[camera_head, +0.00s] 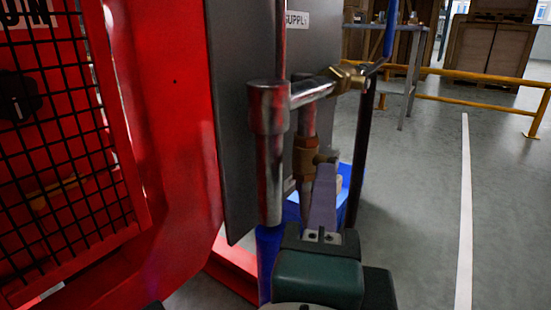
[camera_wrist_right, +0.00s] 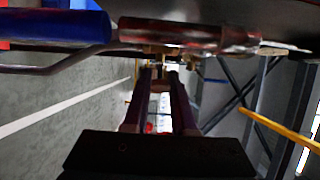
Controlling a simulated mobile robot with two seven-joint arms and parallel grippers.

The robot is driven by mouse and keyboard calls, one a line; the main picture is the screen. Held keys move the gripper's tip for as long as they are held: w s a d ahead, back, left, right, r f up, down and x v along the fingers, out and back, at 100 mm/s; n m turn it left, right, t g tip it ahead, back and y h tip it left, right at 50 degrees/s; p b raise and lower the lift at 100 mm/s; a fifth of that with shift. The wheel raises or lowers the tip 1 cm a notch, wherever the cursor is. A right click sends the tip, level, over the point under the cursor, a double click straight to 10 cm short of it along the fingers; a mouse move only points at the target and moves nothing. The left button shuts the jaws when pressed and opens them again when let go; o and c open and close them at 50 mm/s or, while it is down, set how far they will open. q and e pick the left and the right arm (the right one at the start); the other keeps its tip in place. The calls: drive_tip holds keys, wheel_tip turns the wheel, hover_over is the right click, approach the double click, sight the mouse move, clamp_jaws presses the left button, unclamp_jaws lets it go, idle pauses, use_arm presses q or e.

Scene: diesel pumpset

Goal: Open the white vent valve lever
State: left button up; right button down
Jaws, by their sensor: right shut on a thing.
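My right gripper (camera_head: 323,172) reaches up from the bottom middle of the head view, its purple-grey fingers at a small brass valve (camera_head: 325,156) on the side of a vertical pipe. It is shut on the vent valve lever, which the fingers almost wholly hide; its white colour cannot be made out. In the right wrist view the two fingers (camera_wrist_right: 160,82) stand slightly apart, with a small pale tan piece (camera_wrist_right: 160,86) between their tips. My left gripper is in neither view.
A thick metal pipe (camera_head: 269,150) stands just left of the gripper, before a grey panel (camera_head: 238,110). A brass fitting (camera_head: 347,78) with a blue handle (camera_head: 390,30) is above right. A red mesh guard (camera_head: 70,130) fills the left. Open floor lies right, towards yellow rails (camera_head: 470,75).

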drive_tip(key=shift+f+t+b, duration=0.4)
drive_tip(key=shift+f+b, duration=0.2)
drive_tip(key=shift+b, duration=0.55)
drive_tip(key=shift+r+n+t, duration=0.2)
drive_tip(key=shift+n+t, duration=0.1)
drive_tip(key=c, duration=0.7)
unclamp_jaws()
